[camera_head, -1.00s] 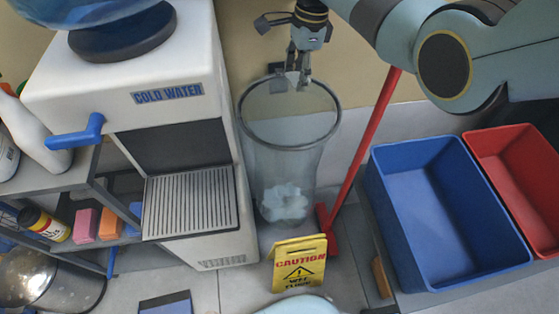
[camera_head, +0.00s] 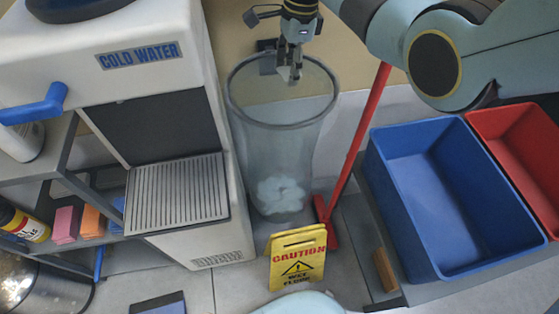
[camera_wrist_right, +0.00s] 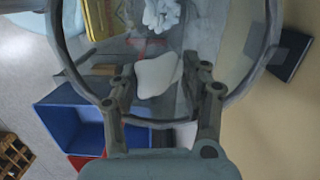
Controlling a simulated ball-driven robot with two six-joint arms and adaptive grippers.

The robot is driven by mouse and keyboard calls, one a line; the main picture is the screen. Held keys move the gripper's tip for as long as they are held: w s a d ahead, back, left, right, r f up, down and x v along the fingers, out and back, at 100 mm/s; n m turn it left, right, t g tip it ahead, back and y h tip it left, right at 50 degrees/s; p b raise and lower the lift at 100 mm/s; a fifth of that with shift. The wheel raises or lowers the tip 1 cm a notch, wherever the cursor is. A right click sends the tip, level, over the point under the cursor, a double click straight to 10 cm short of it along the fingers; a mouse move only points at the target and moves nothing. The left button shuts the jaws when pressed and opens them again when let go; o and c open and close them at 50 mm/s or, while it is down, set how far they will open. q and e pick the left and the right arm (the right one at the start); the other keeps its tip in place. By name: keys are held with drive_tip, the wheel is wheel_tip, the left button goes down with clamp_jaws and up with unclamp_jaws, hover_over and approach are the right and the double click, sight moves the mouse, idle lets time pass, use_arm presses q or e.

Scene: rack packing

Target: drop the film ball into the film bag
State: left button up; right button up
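The film bag (camera_head: 270,150) is a tall translucent bag with a grey ring rim, standing beside the water cooler. A pale crumpled clump of film (camera_head: 281,194) lies at its bottom and also shows in the right wrist view (camera_wrist_right: 162,14). My right gripper (camera_head: 289,74) is over the bag's mouth, within the ring as seen from the head. In the right wrist view its fingers (camera_wrist_right: 158,88) close on a whitish lump, seemingly the film ball (camera_wrist_right: 157,74). The ball is hard to make out in the head view. My left gripper is not in view.
The white water cooler (camera_head: 195,225) stands close left of the bag. A red pole (camera_head: 360,140) leans at its right, with a yellow caution sign (camera_head: 297,262) in front. Blue (camera_head: 400,210) and red (camera_head: 500,150) bins sit at the right.

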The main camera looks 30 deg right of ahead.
drive_tip(key=o, duration=0.5)
drive_tip(key=shift+c, duration=0.2)
wheel_tip(320, 180, up, 12)
drive_tip(key=d, duration=0.1)
drive_tip(key=shift+d, duration=0.25)
drive_tip(key=shift+s+f, duration=0.1)
drive_tip(key=shift+s, duration=0.05)
